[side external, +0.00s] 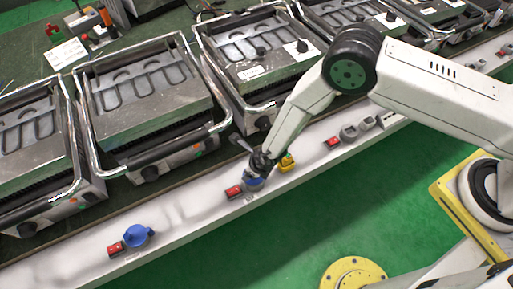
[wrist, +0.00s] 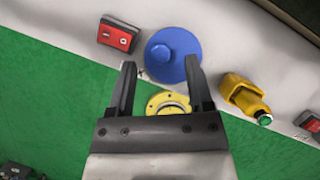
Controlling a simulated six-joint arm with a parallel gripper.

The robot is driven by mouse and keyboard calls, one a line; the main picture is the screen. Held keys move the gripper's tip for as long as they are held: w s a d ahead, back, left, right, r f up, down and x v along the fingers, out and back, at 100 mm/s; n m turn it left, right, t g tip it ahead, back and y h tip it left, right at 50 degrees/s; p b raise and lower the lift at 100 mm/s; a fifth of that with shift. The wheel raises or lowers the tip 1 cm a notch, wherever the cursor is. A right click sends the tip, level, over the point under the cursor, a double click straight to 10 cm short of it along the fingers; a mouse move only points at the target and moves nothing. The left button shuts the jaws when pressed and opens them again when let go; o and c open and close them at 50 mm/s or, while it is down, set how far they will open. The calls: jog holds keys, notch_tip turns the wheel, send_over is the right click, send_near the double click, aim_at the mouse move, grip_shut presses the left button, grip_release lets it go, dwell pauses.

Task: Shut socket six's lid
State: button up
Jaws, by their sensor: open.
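My gripper (side external: 260,163) points down over the white ledge (side external: 190,212), right at a blue round socket (side external: 254,184). In the wrist view my gripper (wrist: 160,62) is open, and its two fingertips lie on either side of the lower part of the blue socket (wrist: 172,55), with nothing held between them. I cannot tell whether the fingers touch it. The socket shows as a blue disc with a smaller round raised part; whether its lid is open or shut is unclear. No number shows, so I cannot tell which is socket six.
Another blue socket (side external: 137,236) sits further left, and grey sockets (side external: 349,132) further right. Grills with metal handles (side external: 150,100) stand behind the ledge. Green floor (side external: 290,225) lies in front.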

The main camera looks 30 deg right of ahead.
aim_at(257, 182)
jog(key=v, duration=0.6)
jog(key=shift+s, duration=0.1)
dwell(0.5)
